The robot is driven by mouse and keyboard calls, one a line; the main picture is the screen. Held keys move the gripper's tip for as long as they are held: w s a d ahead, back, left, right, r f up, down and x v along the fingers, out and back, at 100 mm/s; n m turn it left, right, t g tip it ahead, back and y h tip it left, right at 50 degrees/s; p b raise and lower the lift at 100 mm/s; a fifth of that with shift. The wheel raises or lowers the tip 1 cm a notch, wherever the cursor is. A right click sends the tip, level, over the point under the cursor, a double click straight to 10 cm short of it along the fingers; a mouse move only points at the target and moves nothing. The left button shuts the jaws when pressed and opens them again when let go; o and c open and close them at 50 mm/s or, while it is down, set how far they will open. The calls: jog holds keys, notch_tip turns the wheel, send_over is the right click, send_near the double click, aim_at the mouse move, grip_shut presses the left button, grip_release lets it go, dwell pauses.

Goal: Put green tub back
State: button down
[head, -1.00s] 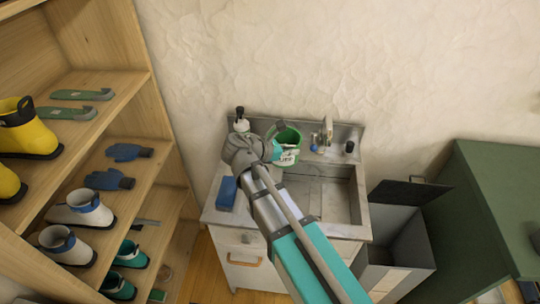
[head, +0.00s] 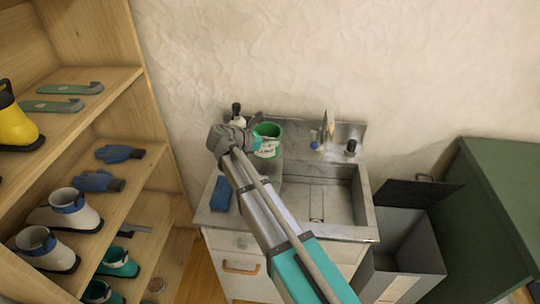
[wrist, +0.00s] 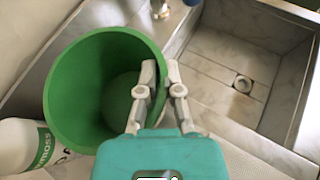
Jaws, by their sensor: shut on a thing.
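I cannot tell whether the tub's base touches the surface.
A blue sponge (head: 221,193) lies on the left counter. The sink basin (head: 330,200) is empty. A tap (head: 325,130) stands behind it. An open grey bin (head: 408,245) stands right.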

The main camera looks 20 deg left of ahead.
aim_at(278, 150)
jog(key=shift+w+a+f, duration=0.15)
jog(key=shift+f, duration=0.15)
jog(key=shift+w+a+f+b, duration=0.35)
jog(key=shift+f+b, duration=0.3)
jog(key=shift+b, duration=0.15)
jog(key=shift+f+b, duration=1.35)
jog(key=c, duration=0.8)
grip_release()
